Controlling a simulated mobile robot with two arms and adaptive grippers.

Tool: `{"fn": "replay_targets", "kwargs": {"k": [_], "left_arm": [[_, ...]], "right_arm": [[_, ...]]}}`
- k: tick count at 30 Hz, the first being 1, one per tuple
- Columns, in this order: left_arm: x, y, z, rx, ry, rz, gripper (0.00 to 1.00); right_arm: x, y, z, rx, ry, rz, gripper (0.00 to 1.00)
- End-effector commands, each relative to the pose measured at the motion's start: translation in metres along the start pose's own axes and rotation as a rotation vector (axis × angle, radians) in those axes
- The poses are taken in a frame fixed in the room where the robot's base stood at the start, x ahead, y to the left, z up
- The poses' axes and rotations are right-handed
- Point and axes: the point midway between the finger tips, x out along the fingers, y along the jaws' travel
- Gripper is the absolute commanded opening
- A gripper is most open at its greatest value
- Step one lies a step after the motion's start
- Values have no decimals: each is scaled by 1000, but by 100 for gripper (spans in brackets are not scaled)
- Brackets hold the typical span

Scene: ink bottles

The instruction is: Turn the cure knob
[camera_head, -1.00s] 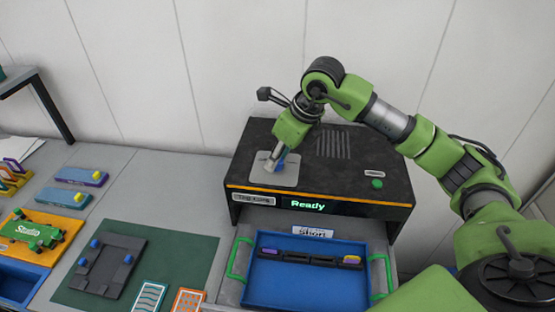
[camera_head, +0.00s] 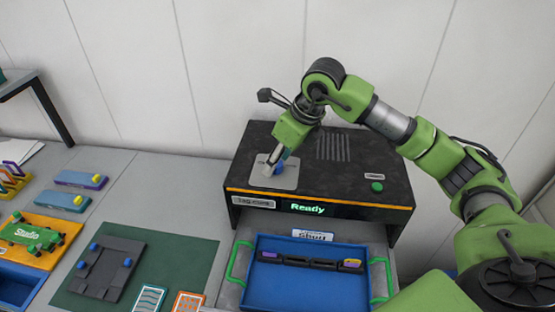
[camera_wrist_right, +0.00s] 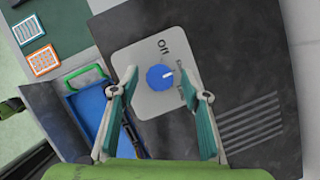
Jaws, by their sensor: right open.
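The blue cure knob (camera_wrist_right: 160,77) sits on a light grey plate (camera_wrist_right: 136,47) on top of the black machine, with a white pointer mark on its right side. "Off" is printed above it in the wrist view, with smaller labels at its right. My right gripper (camera_wrist_right: 162,86) is open, one finger on either side of the knob, with visible gaps. In the head view my right gripper (camera_head: 275,163) reaches down over the plate (camera_head: 262,180) and hides most of the knob. My left gripper is not in view.
The black machine (camera_head: 380,165) has a green button (camera_head: 377,187) and a display reading "Ready". A blue tray (camera_head: 290,290) with green handles stands in front of it.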

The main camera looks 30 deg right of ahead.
Motion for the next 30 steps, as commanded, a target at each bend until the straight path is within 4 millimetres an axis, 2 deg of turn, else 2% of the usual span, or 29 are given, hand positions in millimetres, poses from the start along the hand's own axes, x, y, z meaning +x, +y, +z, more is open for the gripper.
{"fn": "replay_targets", "kwargs": {"k": [12,16,21,30], "left_arm": [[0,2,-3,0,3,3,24],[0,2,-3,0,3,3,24],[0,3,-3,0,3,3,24],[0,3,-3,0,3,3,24]], "right_arm": [[-81,-1,1,0,-6,-4,42],[-102,-1,1,1,-5,-3,42],[-115,0,0,1,-3,-2,42],[-116,0,0,1,-1,-1,42]]}}
